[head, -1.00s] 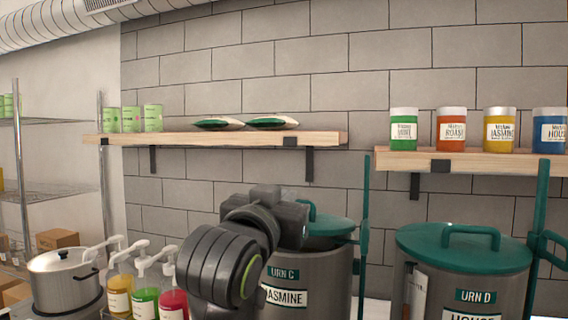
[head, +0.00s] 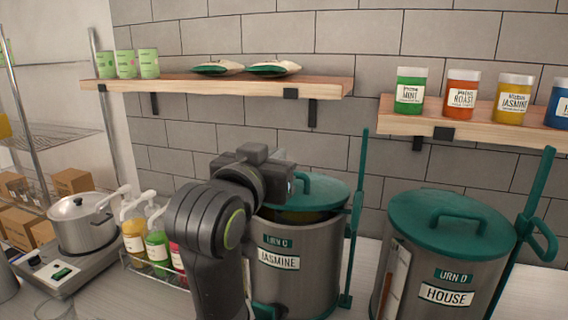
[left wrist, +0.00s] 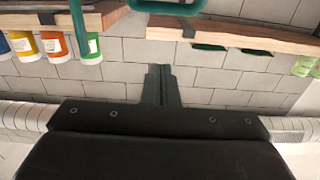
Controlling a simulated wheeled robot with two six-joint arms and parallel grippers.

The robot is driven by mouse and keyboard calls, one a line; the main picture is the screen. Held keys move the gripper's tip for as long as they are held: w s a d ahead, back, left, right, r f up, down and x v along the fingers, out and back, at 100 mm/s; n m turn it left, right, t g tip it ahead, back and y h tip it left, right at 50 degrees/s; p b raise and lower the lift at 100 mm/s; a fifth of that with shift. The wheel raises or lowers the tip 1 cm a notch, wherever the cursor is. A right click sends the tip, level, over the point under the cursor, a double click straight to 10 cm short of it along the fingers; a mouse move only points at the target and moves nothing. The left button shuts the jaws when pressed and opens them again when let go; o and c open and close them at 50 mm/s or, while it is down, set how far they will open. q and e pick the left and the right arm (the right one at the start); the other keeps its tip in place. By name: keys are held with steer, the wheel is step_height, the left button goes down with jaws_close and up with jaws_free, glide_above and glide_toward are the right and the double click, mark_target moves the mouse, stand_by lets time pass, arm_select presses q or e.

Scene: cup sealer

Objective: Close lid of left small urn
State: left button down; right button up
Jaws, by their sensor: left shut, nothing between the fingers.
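The left urn, urn C (head: 297,265), is a grey cylinder labelled JASMINE in the head view. Its green lid (head: 330,192) is slightly raised and tilted, with a dark gap between lid and rim at the front. My left gripper (head: 291,184) is at the lid's left side, close to its handle (head: 318,180); I cannot tell whether they touch. In the left wrist view the fingers (left wrist: 161,84) are together and empty, and a green handle (left wrist: 167,6) shows at the top edge. My right gripper is not in view.
Urn D (head: 440,262), labelled HOUSE, stands to the right with its green lid down. Green upright posts (head: 355,215) stand beside the urns. Syrup pump bottles (head: 155,245) and a steel pot (head: 82,222) are on the left. Wooden shelves (head: 220,85) hang above.

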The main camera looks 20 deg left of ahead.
arm_select(q)
steer(key=w, duration=0.6)
steer(key=shift+w+d+f, duration=0.1)
steer(key=shift+w+d, duration=0.05)
steer(key=shift+w, duration=0.15)
steer(key=f, duration=0.1)
steer(key=f+b, duration=0.1)
steer(key=f, duration=0.1)
steer(key=shift+s+b, duration=0.3)
steer(key=shift+s, duration=0.1)
steer(key=shift+s+f+b, duration=0.2)
steer(key=shift+f+b, duration=0.05)
steer(key=shift+b, duration=0.05)
steer(key=shift+f, duration=0.1)
steer(key=shift+f+b, duration=0.25)
steer(key=shift+b, duration=0.25)
steer(key=f+t+b, duration=0.1)
steer(key=b, duration=0.2)
steer(key=s+f+t+b, duration=0.1)
steer(key=f+b, duration=0.1)
steer(key=b, duration=0.1)
steer(key=shift+s+t, duration=0.1)
steer(key=shift+t, duration=0.3)
steer(key=shift+r, duration=0.15)
